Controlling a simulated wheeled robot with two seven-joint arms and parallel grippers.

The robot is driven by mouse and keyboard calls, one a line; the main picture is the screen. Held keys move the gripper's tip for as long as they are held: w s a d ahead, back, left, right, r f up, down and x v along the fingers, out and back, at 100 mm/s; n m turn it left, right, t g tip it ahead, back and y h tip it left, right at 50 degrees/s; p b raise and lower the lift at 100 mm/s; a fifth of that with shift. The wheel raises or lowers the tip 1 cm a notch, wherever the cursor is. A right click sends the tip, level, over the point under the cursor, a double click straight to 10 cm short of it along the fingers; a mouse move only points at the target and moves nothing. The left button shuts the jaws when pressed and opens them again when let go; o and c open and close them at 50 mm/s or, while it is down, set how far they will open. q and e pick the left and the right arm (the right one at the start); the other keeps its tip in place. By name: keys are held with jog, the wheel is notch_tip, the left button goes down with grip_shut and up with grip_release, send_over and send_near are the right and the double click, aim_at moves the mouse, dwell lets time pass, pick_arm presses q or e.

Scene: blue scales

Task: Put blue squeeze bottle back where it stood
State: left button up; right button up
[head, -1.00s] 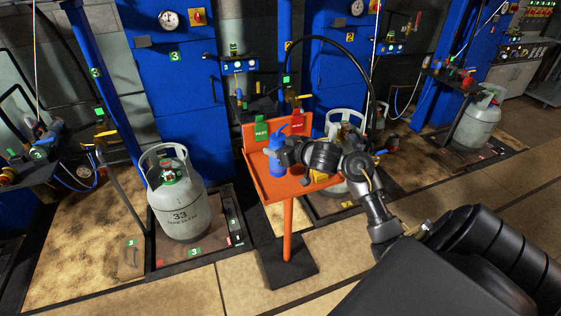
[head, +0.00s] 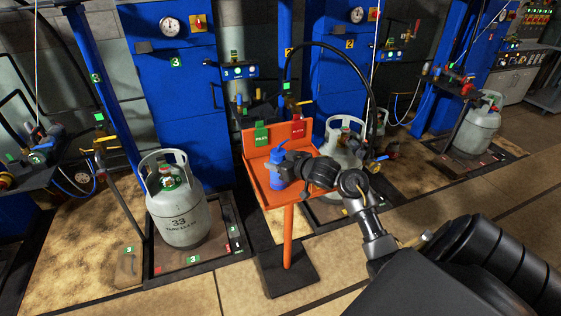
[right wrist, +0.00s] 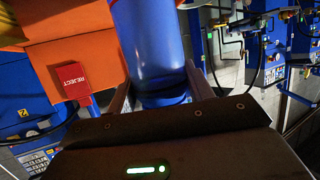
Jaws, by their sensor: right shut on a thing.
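The blue squeeze bottle (head: 277,170) is upright at the orange stand (head: 262,197), over the left-middle part of its tray. My right gripper (head: 285,170) is shut on the bottle from the right side. In the right wrist view the bottle (right wrist: 152,50) stands between the two fingers (right wrist: 160,92), and its top is out of the picture. Whether the bottle's base touches the tray cannot be told. My left gripper is not in view.
A green tag (head: 261,134) and a red REJECT tag (head: 298,130) hang on the stand's back panel. A grey gas cylinder (head: 180,215) stands on a scale left of the stand. Another cylinder (head: 350,150) stands close behind on the right.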

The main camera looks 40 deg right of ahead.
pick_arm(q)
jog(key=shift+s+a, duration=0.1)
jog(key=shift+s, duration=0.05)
pick_arm(e)
jog(key=o, duration=1.3)
jog(key=shift+c, duration=0.2)
jog(key=shift+r, duration=0.15)
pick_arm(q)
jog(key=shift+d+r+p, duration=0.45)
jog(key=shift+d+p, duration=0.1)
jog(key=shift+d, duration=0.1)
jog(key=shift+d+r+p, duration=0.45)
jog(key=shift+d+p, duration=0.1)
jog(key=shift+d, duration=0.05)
pick_arm(e)
jog(key=v, duration=1.2)
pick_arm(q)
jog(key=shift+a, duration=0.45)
pick_arm(e)
jog(key=shift+w, duration=0.1)
